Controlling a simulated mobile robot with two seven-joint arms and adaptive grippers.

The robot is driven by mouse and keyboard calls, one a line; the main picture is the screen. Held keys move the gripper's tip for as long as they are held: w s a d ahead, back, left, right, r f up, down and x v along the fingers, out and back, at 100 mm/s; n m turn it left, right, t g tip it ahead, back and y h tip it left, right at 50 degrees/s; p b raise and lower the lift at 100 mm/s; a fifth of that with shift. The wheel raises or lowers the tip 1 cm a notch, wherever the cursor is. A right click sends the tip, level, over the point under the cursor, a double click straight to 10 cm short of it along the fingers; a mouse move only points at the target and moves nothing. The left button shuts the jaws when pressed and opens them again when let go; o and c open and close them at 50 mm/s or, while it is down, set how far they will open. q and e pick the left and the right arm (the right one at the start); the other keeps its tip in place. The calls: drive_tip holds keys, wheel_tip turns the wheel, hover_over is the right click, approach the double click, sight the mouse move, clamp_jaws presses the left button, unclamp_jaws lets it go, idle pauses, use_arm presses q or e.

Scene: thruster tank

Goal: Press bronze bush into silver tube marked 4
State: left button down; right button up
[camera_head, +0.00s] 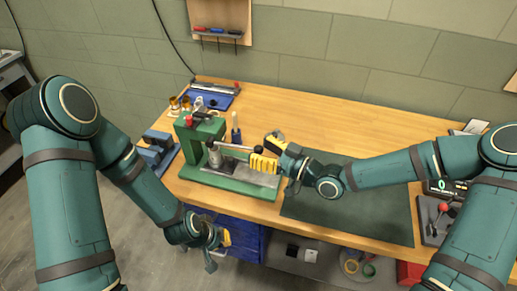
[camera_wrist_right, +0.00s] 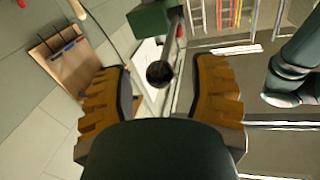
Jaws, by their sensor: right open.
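The green press (camera_head: 196,140) stands on the wooden table, with a silver cylinder (camera_head: 214,156) under its head. I cannot tell whether this is the tube, and no number 4 is readable. The press lever (camera_head: 236,148) points right toward my right gripper (camera_head: 262,153). In the right wrist view, the lever's dark round knob (camera_wrist_right: 159,73) lies between the open yellow fingers of my right gripper (camera_wrist_right: 162,82), with gaps on both sides. Small bronze-coloured pieces (camera_head: 185,102) stand behind the press; I cannot tell which is the bush. My left gripper (camera_head: 222,238) hangs low before the table, its fingers unclear.
A blue tray (camera_head: 216,103) with silver parts lies behind the press. Blue blocks (camera_head: 157,150) stand to its left. A dark mat (camera_head: 350,215) on the right is bare. A device with a green display (camera_head: 440,187) stands at the right edge.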

drive_tip(key=shift+w+a, duration=0.25)
drive_tip(key=shift+a, duration=0.2)
clamp_jaws()
drive_tip(key=shift+f+b, duration=0.35)
drive_tip(key=shift+b, duration=0.6)
unclamp_jaws()
